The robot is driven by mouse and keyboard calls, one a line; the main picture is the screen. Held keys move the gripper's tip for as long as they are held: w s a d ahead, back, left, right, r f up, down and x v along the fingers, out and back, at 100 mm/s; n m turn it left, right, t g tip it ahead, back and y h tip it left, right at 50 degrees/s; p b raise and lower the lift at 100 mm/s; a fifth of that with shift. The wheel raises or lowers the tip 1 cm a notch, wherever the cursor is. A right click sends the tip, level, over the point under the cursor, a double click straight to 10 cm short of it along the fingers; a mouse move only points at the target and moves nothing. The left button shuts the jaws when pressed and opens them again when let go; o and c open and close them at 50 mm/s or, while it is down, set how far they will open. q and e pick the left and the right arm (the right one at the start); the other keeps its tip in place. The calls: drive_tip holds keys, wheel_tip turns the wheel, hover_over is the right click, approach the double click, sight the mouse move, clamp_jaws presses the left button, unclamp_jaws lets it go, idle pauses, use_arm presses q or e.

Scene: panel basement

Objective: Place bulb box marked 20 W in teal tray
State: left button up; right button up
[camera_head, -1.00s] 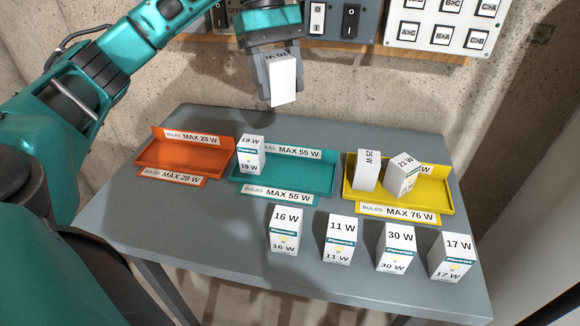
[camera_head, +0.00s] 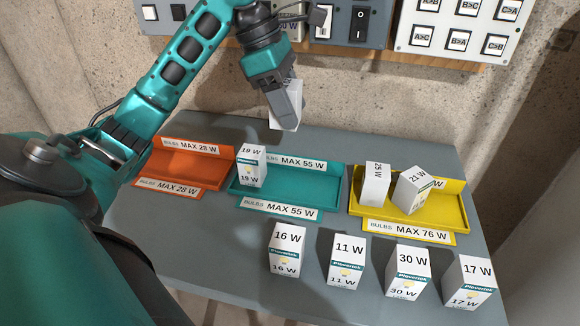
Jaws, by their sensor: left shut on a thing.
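My left gripper (camera_head: 287,108) is shut on a white bulb box (camera_head: 291,92), held above the back edge of the table, behind the teal tray. The label of the held box is turned away or hidden by the fingers. The teal tray (camera_head: 305,186), labelled MAX 55 W, stands in the middle of the table. A box marked 19 W (camera_head: 251,166) stands at its left end; the rest of the tray is empty. My right gripper is not in view.
An orange tray (camera_head: 190,163), empty, is at the left. A yellow tray (camera_head: 440,213) at the right holds boxes marked 25 W (camera_head: 375,186) and 21 W (camera_head: 411,190). Boxes marked 16 W (camera_head: 286,249), 11 W (camera_head: 347,261), 30 W (camera_head: 408,272) and 17 W (camera_head: 468,283) stand in front.

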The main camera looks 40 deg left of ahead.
use_arm(q)
wheel_tip(320, 180, down, 11)
drive_tip(key=b, duration=0.3)
wheel_tip(320, 180, down, 4)
drive_tip(key=shift+r+b, duration=0.2)
drive_tip(key=shift+b, duration=0.35)
drive_tip(key=shift+f, duration=0.2)
drive_tip(key=shift+r, duration=0.1)
drive_tip(key=o, duration=0.6)
drive_tip(key=shift+o, duration=0.7)
